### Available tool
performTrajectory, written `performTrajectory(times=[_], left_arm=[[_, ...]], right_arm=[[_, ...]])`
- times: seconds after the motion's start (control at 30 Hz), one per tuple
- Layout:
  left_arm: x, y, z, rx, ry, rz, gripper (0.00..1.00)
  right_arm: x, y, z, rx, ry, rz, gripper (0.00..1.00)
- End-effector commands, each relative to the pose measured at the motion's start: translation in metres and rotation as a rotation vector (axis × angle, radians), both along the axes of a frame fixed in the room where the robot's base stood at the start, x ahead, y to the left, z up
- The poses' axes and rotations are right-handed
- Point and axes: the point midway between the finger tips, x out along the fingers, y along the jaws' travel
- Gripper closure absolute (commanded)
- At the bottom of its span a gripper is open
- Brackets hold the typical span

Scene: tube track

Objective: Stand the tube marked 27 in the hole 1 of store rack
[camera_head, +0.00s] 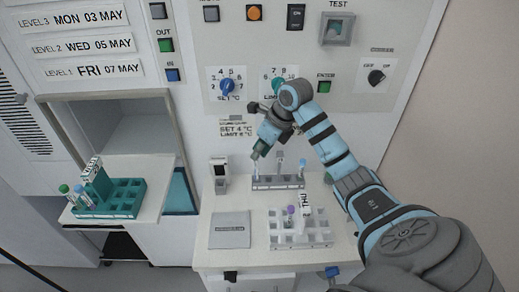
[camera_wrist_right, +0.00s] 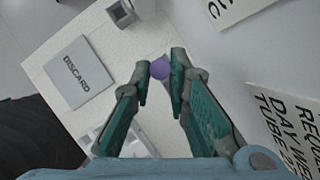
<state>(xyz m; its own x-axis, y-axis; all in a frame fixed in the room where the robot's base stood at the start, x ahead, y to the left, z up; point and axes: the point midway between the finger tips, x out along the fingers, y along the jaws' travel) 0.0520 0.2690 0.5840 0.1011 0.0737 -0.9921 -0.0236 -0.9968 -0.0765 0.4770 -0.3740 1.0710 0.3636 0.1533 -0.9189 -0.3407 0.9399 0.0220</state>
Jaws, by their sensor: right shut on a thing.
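My right gripper (camera_head: 257,154) is shut on a tube with a purple cap (camera_wrist_right: 160,69), seen end-on between the fingertips in the right wrist view. In the head view it is above the left end of a small grey rack (camera_head: 277,182) at the back of the white table. I cannot tell whether the held tube is inside a hole, and no number on it is readable. A white rack (camera_head: 302,242) with a THU tag holds a purple-capped tube (camera_head: 291,211). A teal rack (camera_head: 122,207) with several tubes stands at the left. My left gripper is not in view.
A grey DISCARD pad (camera_head: 230,230) lies left of the white rack. A small dark-faced device (camera_head: 219,172) stands behind it. The teal rack is on a shelf (camera_head: 155,190) before an open cabinet. A control panel (camera_head: 300,60) rises behind the table.

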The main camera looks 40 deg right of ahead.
Motion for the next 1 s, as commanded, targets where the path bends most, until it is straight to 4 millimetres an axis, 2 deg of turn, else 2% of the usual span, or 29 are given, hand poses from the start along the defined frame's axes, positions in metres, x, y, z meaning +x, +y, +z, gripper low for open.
performTrajectory(times=[0.2,0.63,1.0], left_arm=[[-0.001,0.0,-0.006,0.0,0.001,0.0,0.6],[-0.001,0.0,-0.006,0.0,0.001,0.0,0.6],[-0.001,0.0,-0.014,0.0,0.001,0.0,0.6]], right_arm=[[0.001,0.0,-0.008,0.001,0.0,0.0,1.0],[0.001,0.0,-0.009,0.0,0.0,0.0,1.0],[0.001,0.0,-0.02,0.0,0.0,0.0,1.0]])
